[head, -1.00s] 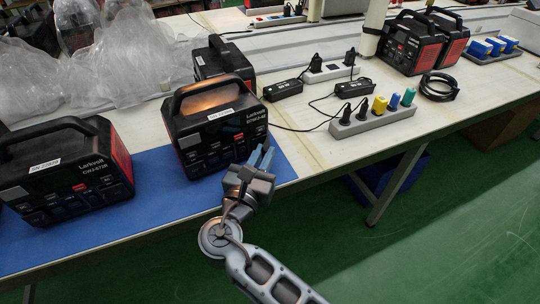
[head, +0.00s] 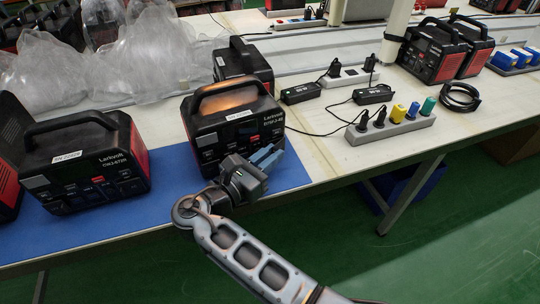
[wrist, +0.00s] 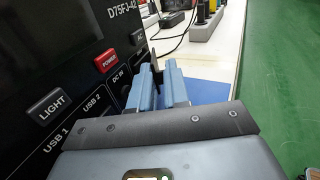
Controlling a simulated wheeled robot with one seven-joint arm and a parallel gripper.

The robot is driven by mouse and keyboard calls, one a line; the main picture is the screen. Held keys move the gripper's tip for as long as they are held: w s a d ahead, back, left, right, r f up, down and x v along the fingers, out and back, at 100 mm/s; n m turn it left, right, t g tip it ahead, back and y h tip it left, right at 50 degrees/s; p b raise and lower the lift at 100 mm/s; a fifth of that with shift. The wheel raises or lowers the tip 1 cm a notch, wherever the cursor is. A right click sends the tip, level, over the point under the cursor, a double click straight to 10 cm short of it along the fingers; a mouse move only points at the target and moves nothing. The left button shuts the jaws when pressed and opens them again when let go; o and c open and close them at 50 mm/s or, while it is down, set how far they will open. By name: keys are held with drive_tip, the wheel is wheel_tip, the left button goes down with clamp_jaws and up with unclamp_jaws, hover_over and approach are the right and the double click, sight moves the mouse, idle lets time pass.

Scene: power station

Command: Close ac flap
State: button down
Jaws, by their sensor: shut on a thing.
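The black power station (head: 233,125), marked D75FJ-42, stands upright on the blue mat with its handle on top. Its front panel (wrist: 60,65) fills the left of the wrist view, with labels LIGHT, USB 1, USB 2, POWER and DC IN. My gripper (head: 268,156) is at the lower right of this panel. In the wrist view its blue fingers (wrist: 158,82) are close together beside the panel's right part, with a narrow gap between them. They are shut on a thin piece there, taken as the AC flap; the fingers hide it almost wholly.
Another power station (head: 85,160) stands to the left on the blue mat (head: 110,225), and one more (head: 242,62) stands behind. A power strip (head: 390,128) with plugs and cables lies to the right. The green floor in front is clear.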

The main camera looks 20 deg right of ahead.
drive_tip(key=c, duration=1.2)
unclamp_jaws()
drive_tip(key=shift+o, duration=0.2)
drive_tip(key=shift+s, duration=0.1)
